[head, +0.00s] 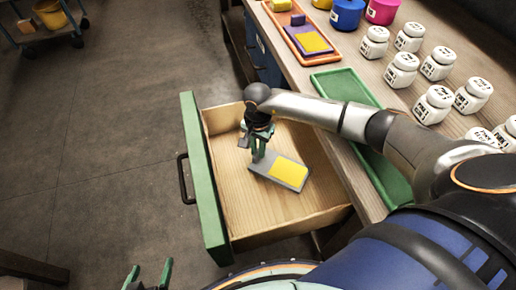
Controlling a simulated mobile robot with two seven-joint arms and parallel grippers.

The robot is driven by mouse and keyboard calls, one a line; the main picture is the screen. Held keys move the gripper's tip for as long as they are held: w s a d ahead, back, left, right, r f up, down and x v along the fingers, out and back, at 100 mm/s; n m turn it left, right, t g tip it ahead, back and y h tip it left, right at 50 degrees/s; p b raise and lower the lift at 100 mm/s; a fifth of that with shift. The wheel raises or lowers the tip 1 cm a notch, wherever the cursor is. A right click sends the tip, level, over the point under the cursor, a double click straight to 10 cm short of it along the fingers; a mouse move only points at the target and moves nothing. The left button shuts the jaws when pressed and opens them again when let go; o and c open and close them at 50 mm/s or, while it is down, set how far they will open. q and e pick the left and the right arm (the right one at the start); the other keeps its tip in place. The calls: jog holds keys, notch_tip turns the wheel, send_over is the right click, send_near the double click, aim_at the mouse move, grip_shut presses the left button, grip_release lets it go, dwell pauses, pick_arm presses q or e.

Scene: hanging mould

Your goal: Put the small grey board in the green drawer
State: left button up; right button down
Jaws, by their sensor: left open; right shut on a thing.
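The small grey board (262,165) with a yellow patch on it is inside the open green drawer (205,185), near the middle. My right gripper (258,155) reaches down into the drawer and is shut on the board's upper left end. I cannot tell whether the board touches the drawer's wooden floor. My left gripper (148,276) is at the bottom edge of the view, open and empty, in front of the drawer and well apart from it.
The wooden counter holds a green tray (345,86), an orange tray (272,16) with a purple board, several white jars (403,70), and blue (346,14) and pink tubs. My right arm crosses the green tray. A blue cart (70,38) stands far left; the floor between is clear.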

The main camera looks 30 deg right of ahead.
jog(key=shift+f, duration=0.1)
jog(key=c, duration=1.3)
grip_release()
jog(key=shift+f, duration=0.1)
jog(key=o, duration=0.5)
notch_tip(320, 180, up, 12)
jog(key=shift+r+p, duration=0.25)
jog(key=shift+p, duration=0.6)
